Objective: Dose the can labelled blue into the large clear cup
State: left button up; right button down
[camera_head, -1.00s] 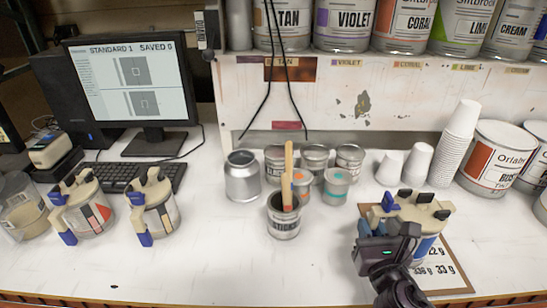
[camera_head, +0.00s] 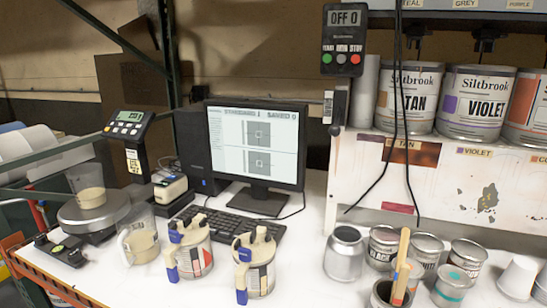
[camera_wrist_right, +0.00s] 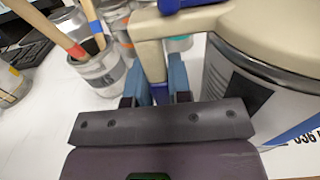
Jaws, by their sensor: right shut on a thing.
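In the right wrist view, my right gripper (camera_wrist_right: 160,82) is shut on the cream handle of a lidded can (camera_wrist_right: 235,90). The can is silver with a dark square and a blue stripe on its side; its label word is not readable. A clear cup (camera_head: 84,182) with beige contents stands on the scale (camera_head: 112,210) at the left of the head view. A second clear vessel (camera_head: 132,232), also holding something beige, stands right of the scale. My left gripper is in neither view, and my right gripper is outside the head view.
Two lidded cans, one left (camera_head: 187,252) and one right (camera_head: 258,278), stand before the keyboard (camera_head: 229,233). The monitor (camera_head: 258,150) is behind. A can of wooden sticks (camera_wrist_right: 98,72) is left of my gripper. Small tins and white cups (camera_head: 517,278) line the right.

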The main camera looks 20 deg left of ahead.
aim_at(87, 180)
jog(key=k+j+u, duration=0.1)
jog(key=j+u, duration=0.15)
jog(key=j, duration=1.6)
jog(key=j+u, duration=0.25)
jog(key=j, duration=1.55)
